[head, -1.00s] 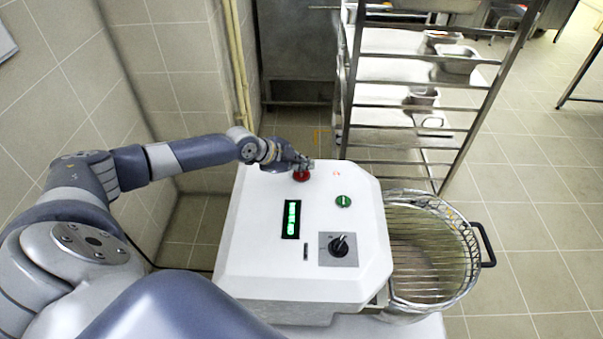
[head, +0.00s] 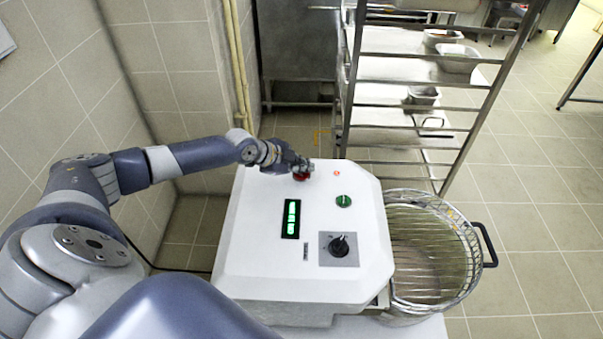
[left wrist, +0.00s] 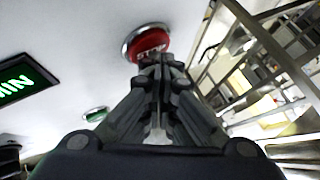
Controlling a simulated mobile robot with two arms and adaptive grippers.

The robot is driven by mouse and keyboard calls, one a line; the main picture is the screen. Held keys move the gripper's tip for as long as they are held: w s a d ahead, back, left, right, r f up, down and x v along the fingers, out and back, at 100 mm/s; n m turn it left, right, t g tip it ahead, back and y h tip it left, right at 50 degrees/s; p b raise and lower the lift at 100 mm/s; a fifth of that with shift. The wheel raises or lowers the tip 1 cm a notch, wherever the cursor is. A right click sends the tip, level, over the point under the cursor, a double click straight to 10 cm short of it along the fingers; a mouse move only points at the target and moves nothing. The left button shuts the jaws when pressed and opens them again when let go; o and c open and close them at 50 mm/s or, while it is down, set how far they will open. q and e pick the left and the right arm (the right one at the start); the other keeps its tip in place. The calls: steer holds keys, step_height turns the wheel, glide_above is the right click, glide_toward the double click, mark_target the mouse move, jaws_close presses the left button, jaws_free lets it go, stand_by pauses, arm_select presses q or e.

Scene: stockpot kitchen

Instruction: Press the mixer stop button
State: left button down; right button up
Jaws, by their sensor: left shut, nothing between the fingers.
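The white mixer panel (head: 260,240) carries a red stop button (head: 300,177) near its far edge. In the left wrist view the red stop button (left wrist: 150,42) has a metal ring and lettering. My left gripper (head: 303,168) is shut and empty, with its fingertips at the button and partly covering it in the head view. In the left wrist view the fingertips (left wrist: 158,62) overlap the button's near edge; I cannot tell whether they touch it. My right gripper is not in view.
A green button (head: 343,201), a lit green display (head: 291,219) and a black knob (head: 338,246) are on the same panel. The wire-guarded bowl (head: 425,250) stands at right. A metal rack (head: 420,110) with pans stands behind. A tiled wall (head: 60,100) is at left.

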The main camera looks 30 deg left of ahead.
mark_target(302, 175)
arm_select(q)
steer(key=shift+f, duration=0.35)
stand_by(0.3)
steer(key=shift+r, duration=0.15)
steer(key=shift+r+p, duration=0.4)
steer(key=shift+r, duration=0.35)
step_height(302, 175, up, 5)
steer(key=p, duration=0.4)
stand_by(0.8)
